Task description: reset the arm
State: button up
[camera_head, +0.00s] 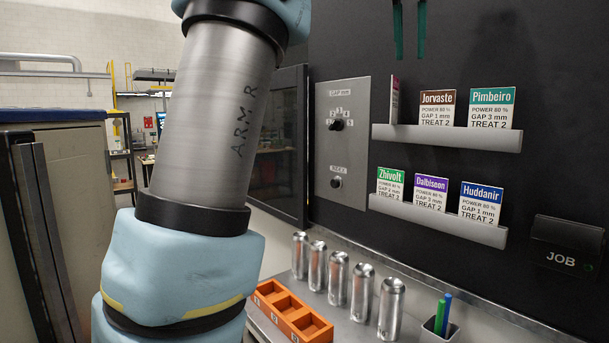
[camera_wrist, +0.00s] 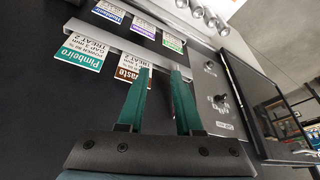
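My arm (camera_head: 205,130) rises large across the left of the head view. My gripper (camera_head: 410,57) hangs in from the top edge there, its two green fingers apart, above the upper card rack (camera_head: 445,140). In the wrist view my gripper (camera_wrist: 162,72) is open, with nothing visibly held between the fingers. One card (camera_head: 394,100) stands turned nearly edge-on in the upper rack, below the left fingertip. The Jorvaste card (camera_head: 437,108) and Pimbeiro card (camera_head: 493,108) face outward beside it; the Jorvaste card is partly hidden by a finger in the wrist view.
The lower rack (camera_head: 440,220) holds the Zhivolt, Dalbiseon and Huddanir cards. A panel with GAP and INDEX knobs (camera_head: 342,130) is left of the racks. Several silver cans (camera_head: 338,278), an orange tray (camera_head: 292,312) and a pen cup (camera_head: 438,332) stand below. A JOB slot (camera_head: 565,250) is at right.

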jog(key=w+a+f+n+b, duration=0.15)
jog(key=a+f, duration=0.25)
jog(key=f, duration=0.6)
jog(key=w+a+f+g+y, duration=0.15)
jog(key=a+f, duration=0.25)
jog(key=f, duration=0.5)
jog(key=w+a+f+n+t+b, duration=0.1)
jog(key=w+a+f, duration=0.25)
jog(key=f, duration=0.65)
jog(key=s+a+f+n+g+b, duration=0.1)
jog(key=s+a+f, duration=0.6)
jog(key=f, duration=0.5)
jog(key=s+a+f+n+b, duration=0.1)
jog(key=s+a+f, duration=0.7)
jog(key=f, duration=0.3)
jog(key=shift+s+f+g, duration=0.35)
jog(key=shift+s, duration=0.15)
